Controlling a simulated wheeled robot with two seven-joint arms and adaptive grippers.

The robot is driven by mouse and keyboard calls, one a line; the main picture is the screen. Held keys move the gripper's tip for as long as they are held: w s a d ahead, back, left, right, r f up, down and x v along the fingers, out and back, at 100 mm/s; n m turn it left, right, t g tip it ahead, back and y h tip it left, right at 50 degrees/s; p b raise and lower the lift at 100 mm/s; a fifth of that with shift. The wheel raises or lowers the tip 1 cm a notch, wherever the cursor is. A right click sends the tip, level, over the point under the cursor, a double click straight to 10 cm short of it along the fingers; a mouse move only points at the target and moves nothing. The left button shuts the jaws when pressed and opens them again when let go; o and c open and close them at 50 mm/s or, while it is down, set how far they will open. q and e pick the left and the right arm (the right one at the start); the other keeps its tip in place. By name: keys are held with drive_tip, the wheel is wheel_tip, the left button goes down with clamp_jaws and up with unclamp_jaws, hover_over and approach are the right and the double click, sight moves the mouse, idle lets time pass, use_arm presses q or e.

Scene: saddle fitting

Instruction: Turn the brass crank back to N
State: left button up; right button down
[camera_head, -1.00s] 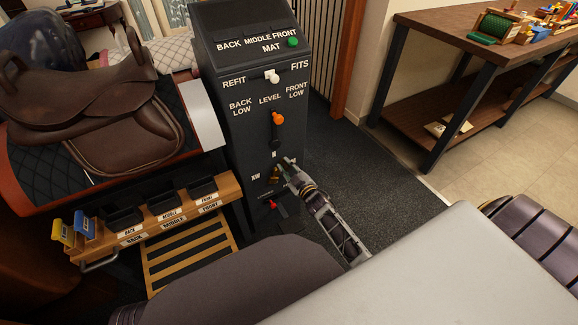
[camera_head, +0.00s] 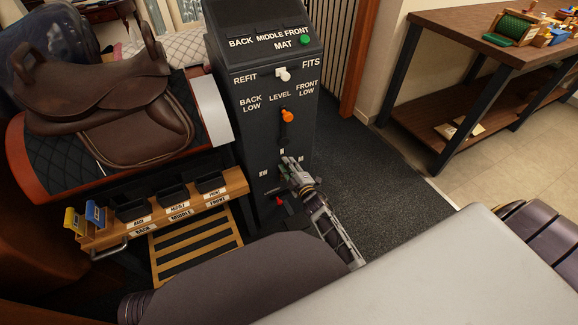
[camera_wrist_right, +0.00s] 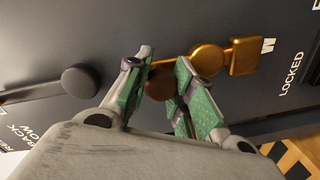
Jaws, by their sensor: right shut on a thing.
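In the right wrist view, the brass crank (camera_wrist_right: 208,60) shows as a gold round part, a gold square end (camera_wrist_right: 243,56) beside a white W, and a thin arm running to a brown knob (camera_wrist_right: 161,84). My right gripper (camera_wrist_right: 160,80) is closed around that knob, its green pads on either side. In the head view, my right gripper (camera_head: 287,165) is at the front of the black console (camera_head: 240,140), just below the N mark, and hides most of the crank. My left gripper is not in view.
An orange-knobbed lever (camera_head: 287,116) sits above the crank, and a red lever (camera_head: 279,201) below it. A saddle (camera_head: 110,95) on its stand and a shelf of small black bins (camera_head: 172,196) are at left. A workbench (camera_head: 440,35) is at right. Dark carpet right of the console is clear.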

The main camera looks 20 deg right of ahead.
drive_tip(key=c, duration=1.2)
unclamp_jaws()
drive_tip(key=shift+o, duration=0.2)
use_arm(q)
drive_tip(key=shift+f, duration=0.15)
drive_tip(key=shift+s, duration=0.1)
use_arm(e)
drive_tip(key=shift+s, duration=0.15)
drive_tip(key=shift+s, duration=0.4)
drive_tip(key=s, duration=1.1)
drive_tip(key=shift+d+r, duration=0.15)
drive_tip(key=shift+r, duration=0.15)
drive_tip(key=shift+w+d+r, duration=0.1)
